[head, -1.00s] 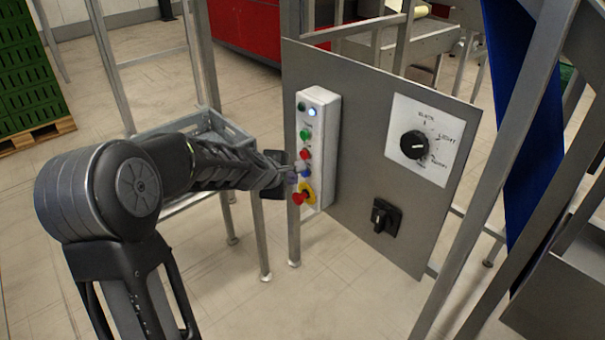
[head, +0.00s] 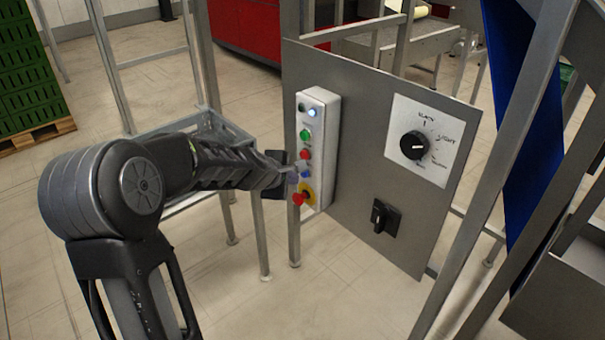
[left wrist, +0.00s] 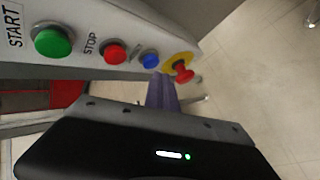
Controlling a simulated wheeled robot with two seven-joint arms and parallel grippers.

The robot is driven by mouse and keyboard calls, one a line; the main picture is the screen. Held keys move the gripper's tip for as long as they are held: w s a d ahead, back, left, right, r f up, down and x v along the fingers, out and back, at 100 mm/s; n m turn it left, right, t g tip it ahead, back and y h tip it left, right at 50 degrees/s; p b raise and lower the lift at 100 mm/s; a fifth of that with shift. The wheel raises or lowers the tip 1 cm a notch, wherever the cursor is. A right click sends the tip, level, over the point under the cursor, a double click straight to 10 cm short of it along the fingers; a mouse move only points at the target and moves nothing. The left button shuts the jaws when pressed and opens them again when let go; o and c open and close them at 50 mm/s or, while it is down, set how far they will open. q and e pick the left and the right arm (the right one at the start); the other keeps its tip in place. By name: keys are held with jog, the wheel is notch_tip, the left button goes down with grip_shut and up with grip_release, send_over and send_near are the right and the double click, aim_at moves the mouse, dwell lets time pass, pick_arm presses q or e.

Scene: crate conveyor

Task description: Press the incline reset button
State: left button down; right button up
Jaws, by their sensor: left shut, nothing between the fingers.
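The push-button box (head: 318,135) is a pale upright box on the left part of a grey panel. From top to bottom it carries a lit white-blue lamp, a green button, a red button, a blue button (head: 306,174) and a red emergency stop (head: 299,199) on yellow. The blue button also shows in the left wrist view (left wrist: 151,61), its label too small to read. My left gripper (head: 292,176) is shut and empty, its tips close to the blue button; I cannot tell whether they touch it. In the left wrist view its purplish fingers (left wrist: 161,92) point toward the blue button and emergency stop. My right gripper is out of view.
The grey panel (head: 350,140) also holds a rotary dial (head: 414,145) and a black switch (head: 385,216). Metal frame posts (head: 292,225) stand beside the box. Green crates (head: 30,70) on a pallet are at the far left. Tiled floor is open below.

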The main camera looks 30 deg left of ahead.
pick_arm(q)
jog(key=shift+w+d, duration=0.1)
jog(key=shift+w, duration=0.15)
jog(key=shift+w+d+p, duration=0.15)
jog(key=shift+w+p, duration=0.15)
jog(key=shift+w, duration=0.15)
dwell(0.6)
jog(key=shift+s, duration=0.15)
dwell(0.3)
jog(key=shift+s+a+b, duration=0.25)
jog(key=shift+s+b, duration=0.15)
jog(key=shift+s, duration=0.25)
jog(key=s+b, duration=0.1)
jog(key=s, duration=0.1)
jog(key=s+a+b, duration=0.1)
jog(key=s, duration=0.2)
jog(key=shift+a, duration=0.2)
jog(key=shift+w, duration=0.1)
dwell(0.8)
